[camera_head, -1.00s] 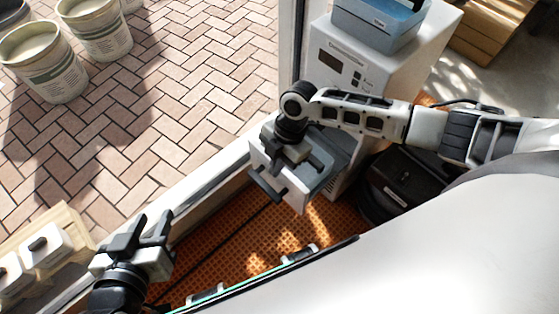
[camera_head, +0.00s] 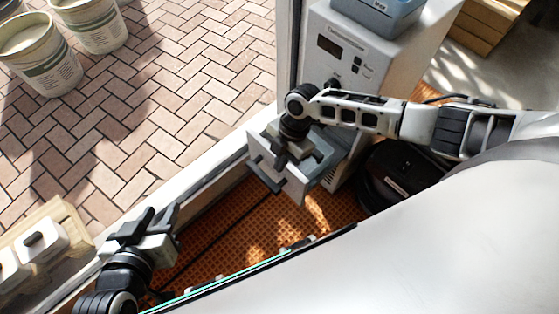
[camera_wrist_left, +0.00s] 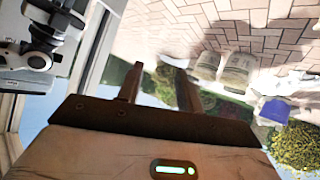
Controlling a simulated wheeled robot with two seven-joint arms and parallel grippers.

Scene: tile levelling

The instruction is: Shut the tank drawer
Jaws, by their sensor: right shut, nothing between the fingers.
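The tank drawer (camera_head: 291,187) is a light grey box with a dark handle bar on its front. It sticks out from the lower part of the white dehumidifier (camera_head: 345,75) in the head view. My right gripper (camera_head: 285,160) is shut and empty, pointing down over the drawer and overlapping its front. I cannot tell whether it touches the drawer. It hides part of the drawer's inside. My left gripper (camera_head: 146,231) is at lower left, away from the drawer, with its fingers apart. They also show apart in the left wrist view (camera_wrist_left: 157,82).
A blue-grey bin (camera_head: 385,12) sits on the dehumidifier. A round black device (camera_head: 395,175) stands to its right on the orange mat (camera_head: 225,237). A pale sill (camera_head: 190,182) borders the brick paving. White-lidded containers (camera_head: 42,240) stand at lower left, pails (camera_head: 38,60) at upper left.

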